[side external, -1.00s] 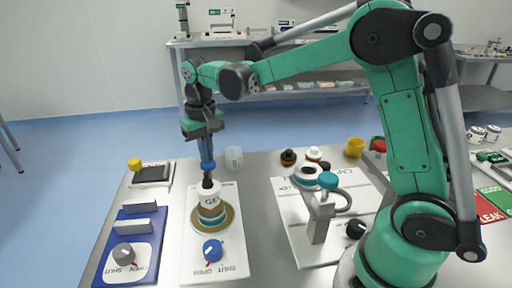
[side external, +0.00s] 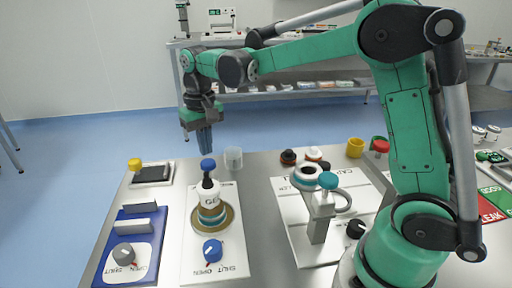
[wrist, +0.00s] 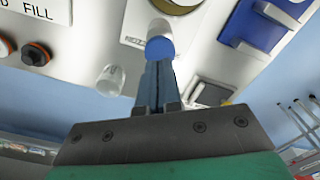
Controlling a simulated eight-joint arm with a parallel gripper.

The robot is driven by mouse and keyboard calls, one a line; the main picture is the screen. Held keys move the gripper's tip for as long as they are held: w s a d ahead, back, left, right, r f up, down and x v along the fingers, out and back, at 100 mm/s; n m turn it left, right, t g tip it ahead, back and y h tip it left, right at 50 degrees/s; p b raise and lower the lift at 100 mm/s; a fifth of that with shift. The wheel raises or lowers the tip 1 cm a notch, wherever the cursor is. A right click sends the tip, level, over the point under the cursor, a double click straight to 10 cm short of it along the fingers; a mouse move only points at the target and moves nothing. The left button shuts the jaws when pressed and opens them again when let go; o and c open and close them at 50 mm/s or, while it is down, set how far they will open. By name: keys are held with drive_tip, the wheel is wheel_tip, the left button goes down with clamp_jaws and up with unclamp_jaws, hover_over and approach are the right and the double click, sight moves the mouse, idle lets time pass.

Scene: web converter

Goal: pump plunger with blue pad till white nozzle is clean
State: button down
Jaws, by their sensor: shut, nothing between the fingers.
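The blue pad also shows in the wrist view (wrist: 159,48), just beyond the fingertips. My gripper (side external: 205,151) is shut and empty, pointing down above the pad with a small gap in the side view. Its fingers also show in the wrist view (wrist: 157,75). I cannot make out a white nozzle apart from the bottle in these frames.
A clear cup (side external: 233,158) stands right of the bottle. A blue knob (side external: 212,250) is at the board's front. A blue tray board with grey blocks (side external: 127,222) lies left. A grey stand with a teal top (side external: 328,181) is to the right.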

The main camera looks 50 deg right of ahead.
wheel_tip(320, 180, up, 6)
idle(0.5)
drive_tip(key=shift+s, duration=0.1)
drive_tip(key=n+t, duration=0.2)
drive_tip(key=t, duration=0.2)
approach(210, 163)
drive_tip(key=s, duration=0.3)
drive_tip(key=s+f+n+t, duration=0.1)
drive_tip(key=s+f+t, duration=0.2)
drive_tip(key=s, duration=0.2)
drive_tip(key=shift+a+f, duration=0.2)
drive_tip(key=shift+a, duration=0.25)
drive_tip(key=shift+w+r, duration=0.1)
idle(0.6)
